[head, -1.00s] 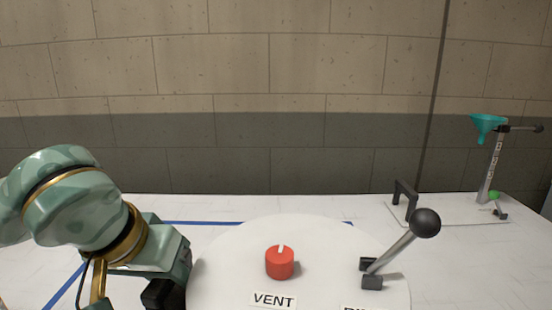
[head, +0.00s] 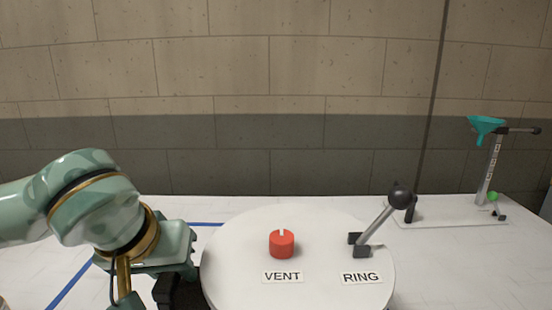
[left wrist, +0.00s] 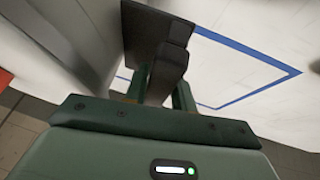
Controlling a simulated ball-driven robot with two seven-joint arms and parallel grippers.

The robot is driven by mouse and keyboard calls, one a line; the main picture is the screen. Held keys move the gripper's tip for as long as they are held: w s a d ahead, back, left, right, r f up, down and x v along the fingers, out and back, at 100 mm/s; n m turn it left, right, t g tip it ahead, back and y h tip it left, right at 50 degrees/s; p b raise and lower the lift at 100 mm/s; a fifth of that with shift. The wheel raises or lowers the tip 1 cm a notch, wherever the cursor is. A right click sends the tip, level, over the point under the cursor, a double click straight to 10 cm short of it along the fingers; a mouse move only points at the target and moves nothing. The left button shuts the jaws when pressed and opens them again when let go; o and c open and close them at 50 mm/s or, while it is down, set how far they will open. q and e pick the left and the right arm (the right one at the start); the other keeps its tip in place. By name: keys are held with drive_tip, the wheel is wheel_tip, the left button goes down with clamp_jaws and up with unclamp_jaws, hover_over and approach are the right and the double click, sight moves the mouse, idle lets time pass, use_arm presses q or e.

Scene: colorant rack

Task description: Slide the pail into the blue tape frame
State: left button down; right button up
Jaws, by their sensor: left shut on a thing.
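The pail shows in the head view as a round white lid (head: 240,250) with a red knob marked VENT and a black-knobbed lever marked RING. It covers part of the blue tape frame (head: 70,285), whose back strip and left strip show beyond and left of the lid. My right gripper is out of view.
A white plate (head: 440,217) with a black handle, a stand (head: 493,170) holding a teal funnel (head: 485,127) and a green knob is at the back right. A block wall (head: 270,100) stands behind. The white table surface is clear at far left.

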use_arm(q)
drive_tip(key=w, duration=0.7)
idle(0.6)
drive_tip(key=w, duration=0.8)
drive_tip(key=shift+p, duration=0.45)
idle(0.5)
drive_tip(key=shift+a, duration=0.1)
drive_tip(key=shift+w, duration=2.5)
drive_tip(key=c, duration=1.1)
unclamp_jaws()
drive_tip(key=shift+f, duration=0.1)
